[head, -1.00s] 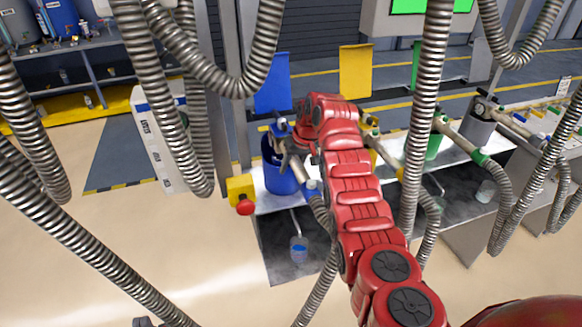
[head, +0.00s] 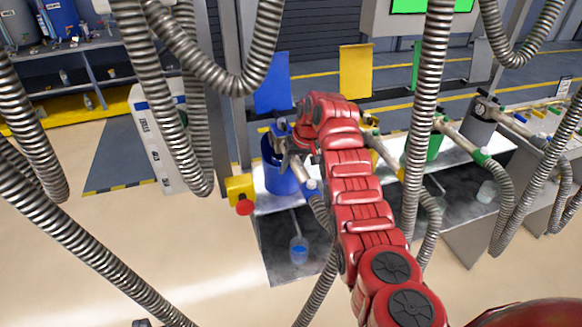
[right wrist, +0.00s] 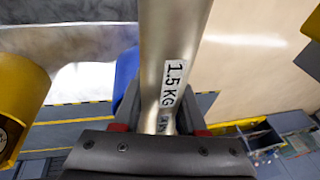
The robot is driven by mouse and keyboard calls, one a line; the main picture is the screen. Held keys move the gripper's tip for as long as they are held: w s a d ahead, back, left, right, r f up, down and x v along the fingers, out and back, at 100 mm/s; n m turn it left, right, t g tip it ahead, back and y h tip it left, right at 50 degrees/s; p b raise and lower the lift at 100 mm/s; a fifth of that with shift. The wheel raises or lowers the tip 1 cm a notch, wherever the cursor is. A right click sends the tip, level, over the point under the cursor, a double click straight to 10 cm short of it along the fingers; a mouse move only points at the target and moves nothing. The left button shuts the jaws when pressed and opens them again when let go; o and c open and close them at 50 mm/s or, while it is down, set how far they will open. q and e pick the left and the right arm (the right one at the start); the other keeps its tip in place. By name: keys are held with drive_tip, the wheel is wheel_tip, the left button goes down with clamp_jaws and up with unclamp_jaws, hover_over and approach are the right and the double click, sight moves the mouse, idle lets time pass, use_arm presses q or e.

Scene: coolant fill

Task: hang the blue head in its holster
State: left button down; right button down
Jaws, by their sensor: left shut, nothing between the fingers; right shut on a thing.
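The blue head (head: 299,170) is a metal fill nozzle with a blue collar and a grey hose. My right gripper (head: 288,142) is shut on its metal body, marked 1.5 KG in the right wrist view (right wrist: 173,75). The head slants across the right side of a blue cup-like holster (head: 278,182), near its rim. I cannot tell whether they touch or whether any of the head is inside. The gripper and arm hide part of both. Only a dark tip of my left gripper (head: 141,323) shows at the bottom edge, well away from them, shut and empty.
A yellow box with a red button (head: 242,195) stands just left of the holster. Grey hoses hang in front of the scene. Yellow and green stations (head: 433,147) lie to the right. A clear cup with blue liquid (head: 299,251) stands below. The left floor is open.

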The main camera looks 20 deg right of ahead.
drive_tip(key=shift+b, duration=0.35)
drive_tip(key=shift+f+b, duration=1)
drive_tip(key=shift+f, duration=0.8)
idle(0.4)
drive_tip(key=shift+c, duration=1.9)
unclamp_jaws()
